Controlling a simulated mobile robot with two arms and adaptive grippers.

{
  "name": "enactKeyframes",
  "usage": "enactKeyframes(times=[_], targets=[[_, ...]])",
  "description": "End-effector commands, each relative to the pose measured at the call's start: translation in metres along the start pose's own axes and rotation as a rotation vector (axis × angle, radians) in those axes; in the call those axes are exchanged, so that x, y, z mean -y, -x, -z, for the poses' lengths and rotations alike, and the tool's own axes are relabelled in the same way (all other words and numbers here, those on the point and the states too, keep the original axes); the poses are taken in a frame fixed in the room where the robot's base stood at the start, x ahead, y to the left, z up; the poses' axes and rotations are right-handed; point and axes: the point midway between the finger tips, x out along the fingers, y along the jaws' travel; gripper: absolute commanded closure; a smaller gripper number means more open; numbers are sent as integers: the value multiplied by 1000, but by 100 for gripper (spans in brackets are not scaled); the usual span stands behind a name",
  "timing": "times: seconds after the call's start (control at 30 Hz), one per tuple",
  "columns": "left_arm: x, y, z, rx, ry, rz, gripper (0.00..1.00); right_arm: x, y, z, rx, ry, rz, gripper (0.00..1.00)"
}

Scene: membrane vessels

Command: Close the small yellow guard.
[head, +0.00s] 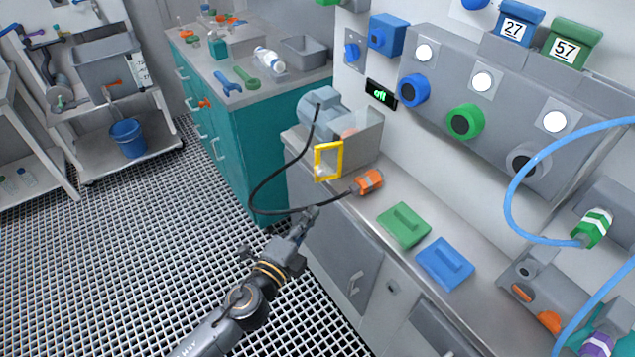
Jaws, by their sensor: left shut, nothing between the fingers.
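The small yellow guard (317,163) is an upright rectangular frame at the front edge of the grey counter. It stands beside a grey open box (362,146) next to a grey-blue motor (318,112). It appears swung out toward the aisle, but I cannot make out its hinge or how far it is open. My left gripper (311,212) is shut and empty. It is in front of the counter, below the guard in the picture and apart from it. A black cable passes close to the gripper. My right gripper is not in view.
The black cable (254,197) loops from the motor to an orange connector (368,182) on the counter. Green (404,225) and blue (445,262) handled plates lie farther right. A teal cabinet (262,150) stands behind left. The grated floor (120,250) at left is clear.

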Motion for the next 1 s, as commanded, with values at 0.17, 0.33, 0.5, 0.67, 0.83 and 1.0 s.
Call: enactKeyframes(times=[0.17, 0.33, 0.5, 0.67, 0.83, 1.0], targets=[[3, -42, 0, 0, 0, 2, 100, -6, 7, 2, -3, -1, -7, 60], [0, -70, -9, 2, -3, -1, 100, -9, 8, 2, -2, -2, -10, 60], [-1, -84, -23, 1, 0, -1, 100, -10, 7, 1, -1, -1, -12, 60], [-1, -89, -28, 0, 2, -1, 100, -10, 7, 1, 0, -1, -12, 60], [-1, -89, -29, 0, 2, -2, 100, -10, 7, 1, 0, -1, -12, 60], [-1, -89, -29, 0, 2, -2, 100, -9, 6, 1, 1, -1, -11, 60]])
